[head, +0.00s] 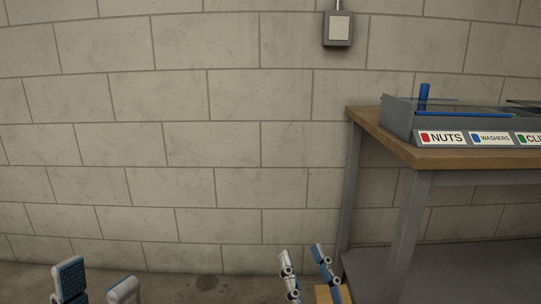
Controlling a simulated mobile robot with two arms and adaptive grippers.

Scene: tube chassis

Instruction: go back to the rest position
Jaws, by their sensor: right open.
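My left gripper (96,284) shows at the bottom left edge, in front of the wall and floor. Its two fingers stand apart, one with a blue pad and one mostly grey, with nothing seen between them. My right gripper (305,258) shows at the bottom, right of centre, left of the workbench. Its two blue and white fingers point up and are apart, with nothing held between the tips. The lower parts of both grippers are cut off by the frame.
A workbench with a wooden top (438,157) and grey legs stands at the right. On it is a grey bin (399,118) labelled NUTS and WASHERS, with blue items. A wooden piece (342,294) shows low by my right gripper. A block wall (180,140) closes the back.

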